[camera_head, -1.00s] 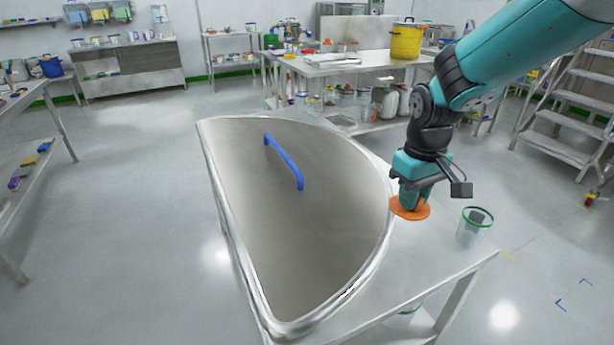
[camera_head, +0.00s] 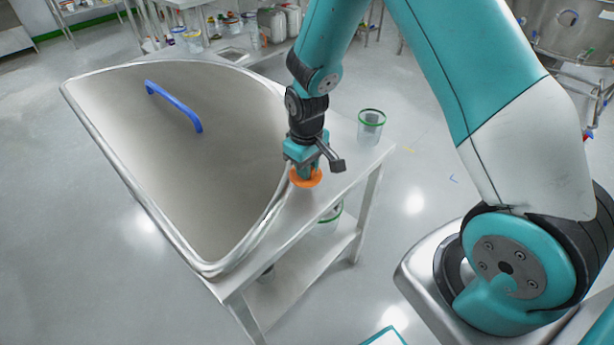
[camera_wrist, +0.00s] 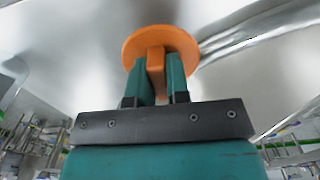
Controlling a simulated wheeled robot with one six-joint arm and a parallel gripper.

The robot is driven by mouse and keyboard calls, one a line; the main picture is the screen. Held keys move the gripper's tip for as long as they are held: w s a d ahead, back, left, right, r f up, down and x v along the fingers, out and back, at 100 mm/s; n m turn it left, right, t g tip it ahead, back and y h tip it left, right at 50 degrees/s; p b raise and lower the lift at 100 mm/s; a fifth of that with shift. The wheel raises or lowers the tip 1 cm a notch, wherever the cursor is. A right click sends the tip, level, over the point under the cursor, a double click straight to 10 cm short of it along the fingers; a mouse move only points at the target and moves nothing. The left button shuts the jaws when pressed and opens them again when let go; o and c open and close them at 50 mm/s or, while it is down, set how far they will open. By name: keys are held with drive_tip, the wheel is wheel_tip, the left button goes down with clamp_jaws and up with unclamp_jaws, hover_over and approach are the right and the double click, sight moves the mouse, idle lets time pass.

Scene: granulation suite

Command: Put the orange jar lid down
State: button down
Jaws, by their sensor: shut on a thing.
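The orange jar lid (camera_head: 307,180) is a flat round disc with a raised block-like grip. My gripper (camera_head: 305,172) points down and is shut on that grip. In the wrist view the lid (camera_wrist: 160,42) shows beyond the two teal fingers of my gripper (camera_wrist: 160,78), with the grip pinched between them. The lid is at the strip of steel table (camera_head: 335,165) beside the big half-round basin. I cannot tell whether it touches the table top.
The half-round steel basin (camera_head: 72,88) with a blue handle (camera_head: 172,105) fills the left of the table. A clear jar with a green rim (camera_head: 371,126) stands at the table's far right corner. Another green-rimmed container (camera_head: 328,222) is on the lower shelf.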

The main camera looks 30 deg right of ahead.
drive_tip(key=shift+f, duration=1.8)
drive_tip(key=shift+f, duration=0.1)
drive_tip(key=c, duration=1.1)
unclamp_jaws()
